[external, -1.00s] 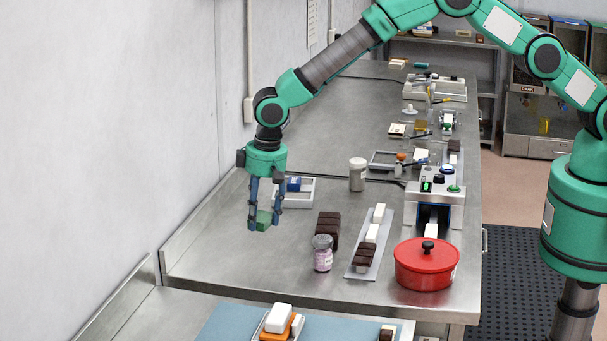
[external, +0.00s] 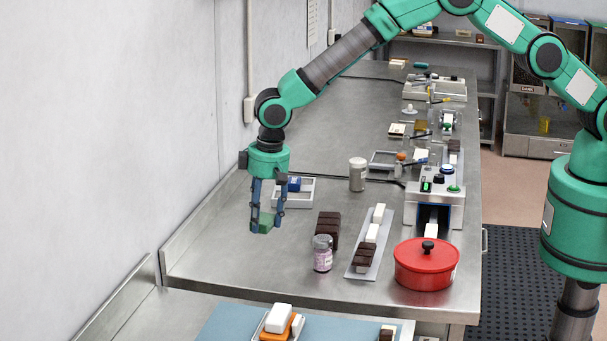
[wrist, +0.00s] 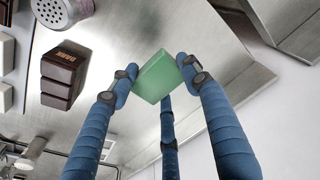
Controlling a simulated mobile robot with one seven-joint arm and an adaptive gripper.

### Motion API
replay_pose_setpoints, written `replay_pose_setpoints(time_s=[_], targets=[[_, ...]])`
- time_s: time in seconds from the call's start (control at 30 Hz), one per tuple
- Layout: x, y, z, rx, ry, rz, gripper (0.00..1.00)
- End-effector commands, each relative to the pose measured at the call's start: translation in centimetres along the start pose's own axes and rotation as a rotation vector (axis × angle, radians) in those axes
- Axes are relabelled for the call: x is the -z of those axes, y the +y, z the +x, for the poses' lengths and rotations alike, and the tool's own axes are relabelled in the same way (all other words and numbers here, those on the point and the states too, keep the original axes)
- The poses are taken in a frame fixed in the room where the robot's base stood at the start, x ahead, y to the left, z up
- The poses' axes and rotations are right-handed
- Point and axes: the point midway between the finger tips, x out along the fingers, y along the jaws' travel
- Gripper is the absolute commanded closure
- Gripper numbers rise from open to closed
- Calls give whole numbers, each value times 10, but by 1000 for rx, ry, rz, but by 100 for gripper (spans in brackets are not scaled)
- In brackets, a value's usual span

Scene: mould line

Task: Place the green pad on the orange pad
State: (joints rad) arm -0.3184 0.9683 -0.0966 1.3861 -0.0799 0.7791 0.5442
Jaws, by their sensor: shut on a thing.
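A green pad (external: 267,221) is held between the fingers of my gripper (external: 265,222), above the left part of the steel bench. It also shows in the wrist view (wrist: 157,77), tilted, with blue fingers of my gripper (wrist: 155,78) on either side of it and a third finger beneath it. An orange pad (external: 295,328) lies on a light tray at the bottom of the external view, with a white block (external: 279,317) on or against it. The orange pad is apart from my gripper and is not seen in the wrist view.
A lidded jar (external: 322,254) and dark brown blocks (external: 328,228) stand right of my gripper. A grey tray (external: 358,267) of white and brown pieces and a red pot (external: 426,266) lie further right. A white tray (external: 305,193) with a blue item is behind.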

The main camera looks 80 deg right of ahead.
Motion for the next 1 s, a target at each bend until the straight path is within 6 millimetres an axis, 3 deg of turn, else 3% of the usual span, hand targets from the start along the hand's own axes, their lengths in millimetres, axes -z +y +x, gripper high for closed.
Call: replay_pose_setpoints(time_s=[0.27, 0.6, 0.8, 1.0], targets=[[-59, -45, -12, 14, -5, -116, 70], [-178, -107, -32, 41, -11, -337, 70], [-239, -126, -41, 53, -14, -444, 70], [-272, -133, -45, 60, -16, -501, 70]])
